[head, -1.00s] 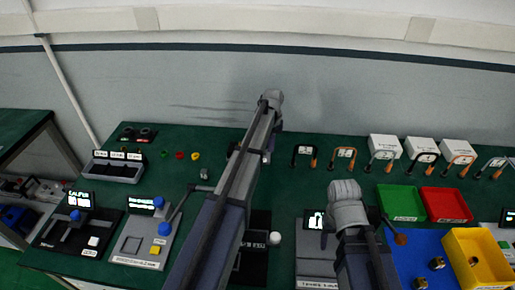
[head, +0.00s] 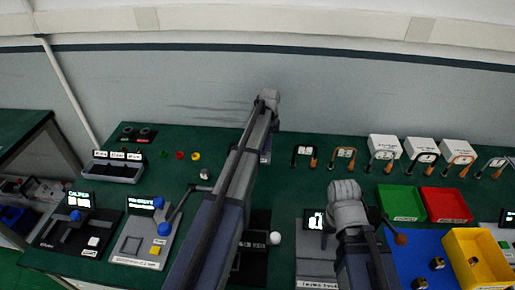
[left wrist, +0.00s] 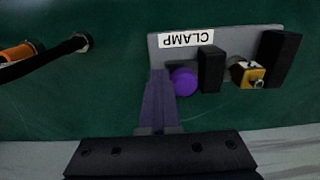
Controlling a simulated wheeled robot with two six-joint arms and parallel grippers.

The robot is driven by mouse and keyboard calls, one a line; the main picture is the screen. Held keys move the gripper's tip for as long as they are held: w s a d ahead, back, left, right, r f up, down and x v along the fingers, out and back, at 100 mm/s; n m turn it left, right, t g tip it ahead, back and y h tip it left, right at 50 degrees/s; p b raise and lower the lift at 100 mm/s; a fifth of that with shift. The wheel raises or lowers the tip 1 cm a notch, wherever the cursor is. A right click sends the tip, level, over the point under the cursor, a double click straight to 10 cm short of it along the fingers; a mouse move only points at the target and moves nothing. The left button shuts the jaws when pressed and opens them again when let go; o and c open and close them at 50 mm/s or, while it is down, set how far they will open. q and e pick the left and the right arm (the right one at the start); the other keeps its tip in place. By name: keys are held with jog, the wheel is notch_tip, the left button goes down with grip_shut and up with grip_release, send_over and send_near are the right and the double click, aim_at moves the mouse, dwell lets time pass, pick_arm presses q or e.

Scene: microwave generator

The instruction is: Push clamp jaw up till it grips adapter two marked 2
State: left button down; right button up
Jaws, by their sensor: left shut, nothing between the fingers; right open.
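The clamp (left wrist: 228,36) shows in the left wrist view as a grey plate with an upside-down CLAMP label. Its black sliding jaw (left wrist: 211,69) has a purple knob (left wrist: 184,81) on its left. A brass and black adapter (left wrist: 247,73) lies between this jaw and the black fixed jaw (left wrist: 280,58). A narrow gap seems to remain beside the sliding jaw. No number is readable on the adapter. My left gripper (left wrist: 158,78) is shut and empty, its fingertips just left of the purple knob; I cannot tell whether they touch. My right gripper is hidden behind its wrist in the head view.
Black and orange cable hooks (head: 342,158) stand right of my left arm; one pair shows in the left wrist view (left wrist: 40,55). Green (head: 400,201) and red (head: 446,204) trays and a yellow bin (head: 477,258) are at the right. A grey bin (head: 117,169) stands left.

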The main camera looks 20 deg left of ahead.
pick_arm(q)
jog(key=shift+s+a, duration=0.25)
jog(key=shift+a, duration=0.7)
jog(key=shift+s+a, duration=0.2)
jog(key=shift+a, duration=0.7)
pick_arm(e)
jog(key=shift+d, duration=0.1)
dwell(1.6)
pick_arm(q)
jog(key=shift+w+d, duration=0.1)
jog(key=shift+d, duration=0.3)
jog(key=shift+d, duration=0.2)
jog(key=shift+r, duration=0.1)
pick_arm(e)
jog(key=shift+r, duration=0.1)
pick_arm(q)
notch_tip(320, 180, up, 8)
jog(key=p, duration=0.8)
jog(key=shift+d, duration=0.1)
pick_arm(e)
notch_tip(320, 180, up, 8)
pick_arm(q)
jog(key=shift+w, duration=0.1)
